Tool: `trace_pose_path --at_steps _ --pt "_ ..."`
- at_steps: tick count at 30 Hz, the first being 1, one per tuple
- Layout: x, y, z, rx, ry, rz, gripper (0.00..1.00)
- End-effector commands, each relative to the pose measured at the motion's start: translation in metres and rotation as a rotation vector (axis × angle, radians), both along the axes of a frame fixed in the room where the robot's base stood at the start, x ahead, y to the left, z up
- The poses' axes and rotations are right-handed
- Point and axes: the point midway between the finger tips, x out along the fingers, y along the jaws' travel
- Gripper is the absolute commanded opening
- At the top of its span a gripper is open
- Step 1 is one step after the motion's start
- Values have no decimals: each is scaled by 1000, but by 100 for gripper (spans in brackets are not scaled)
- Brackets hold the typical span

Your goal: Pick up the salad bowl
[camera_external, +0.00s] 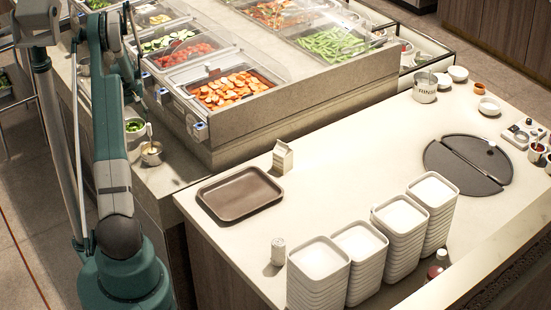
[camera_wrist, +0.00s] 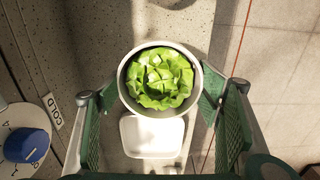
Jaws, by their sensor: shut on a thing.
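The salad bowl (camera_wrist: 198,75) is a round, pale bowl filled with green lettuce leaves. It shows in the wrist view, at the upper middle. My gripper (camera_wrist: 160,95) has its green fingers on either side of the bowl, shut on its sides, with the lettuce facing the camera. The underside of the bowl is hidden.
In the wrist view a white squarish dish (camera_wrist: 152,138) lies below the bowl, and a blue knob (camera_wrist: 27,145) is at left. In the external view, white dish stacks (camera_external: 320,259), a brown tray (camera_external: 240,193) and a small carton (camera_external: 283,158) stand on the counter.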

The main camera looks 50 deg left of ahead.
Motion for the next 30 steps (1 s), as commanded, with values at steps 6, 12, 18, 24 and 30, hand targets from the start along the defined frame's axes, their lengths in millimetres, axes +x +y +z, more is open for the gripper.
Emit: trace_pose_path --at_steps 6,12,18,24,30 --pt "0 0 32 0 0 0 49" --pt "0 0 52 0 0 0 49" --pt "0 0 58 0 0 0 49" --pt "0 0 58 0 0 0 49" --pt "0 0 57 0 0 0 49"
